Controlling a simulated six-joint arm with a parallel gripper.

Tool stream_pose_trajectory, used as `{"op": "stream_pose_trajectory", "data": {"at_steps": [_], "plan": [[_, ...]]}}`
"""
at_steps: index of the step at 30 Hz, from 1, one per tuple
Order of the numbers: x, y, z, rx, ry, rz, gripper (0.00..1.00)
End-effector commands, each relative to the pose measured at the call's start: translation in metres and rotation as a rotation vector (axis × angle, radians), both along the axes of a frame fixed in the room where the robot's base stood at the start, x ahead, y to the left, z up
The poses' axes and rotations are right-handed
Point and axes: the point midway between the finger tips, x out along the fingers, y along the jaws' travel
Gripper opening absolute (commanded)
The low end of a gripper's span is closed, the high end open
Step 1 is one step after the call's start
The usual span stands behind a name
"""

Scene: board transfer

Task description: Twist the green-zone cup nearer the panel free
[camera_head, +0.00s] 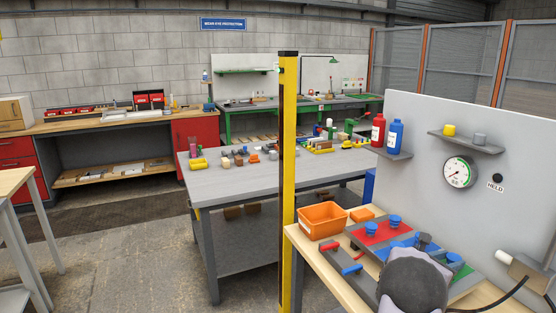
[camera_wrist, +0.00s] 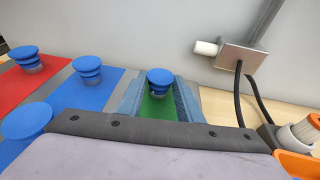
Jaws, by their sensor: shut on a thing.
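A blue round-topped cup (camera_wrist: 160,77) stands on the green zone (camera_wrist: 157,108), on the side toward the grey panel (camera_wrist: 130,30). In the wrist view my gripper (camera_wrist: 160,92) has one blue-grey finger on each side of this cup and is shut on it. The cup looks upright and low on the board. In the head view my gripper's dark body (camera_head: 412,284) covers much of the board's near right part, with only a little of the green zone (camera_head: 462,271) showing. Any other cup on the green zone is hidden.
More blue cups stand on the red zone (camera_wrist: 52,71) and the blue zone (camera_wrist: 84,94), left of my gripper. A bracket with black cables (camera_wrist: 240,56) hangs at the right. An orange bin (camera_head: 322,221) and a red-and-blue-ended handle (camera_head: 343,259) lie left of the board.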

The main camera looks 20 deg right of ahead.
Motion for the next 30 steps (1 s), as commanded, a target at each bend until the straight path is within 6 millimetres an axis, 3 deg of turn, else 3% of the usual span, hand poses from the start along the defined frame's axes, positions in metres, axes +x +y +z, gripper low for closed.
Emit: {"op": "stream_pose_trajectory", "data": {"at_steps": [30], "plan": [[-0.0021,-0.0008,0.0027,-0.01,-0.003,0.122,0.1]]}}
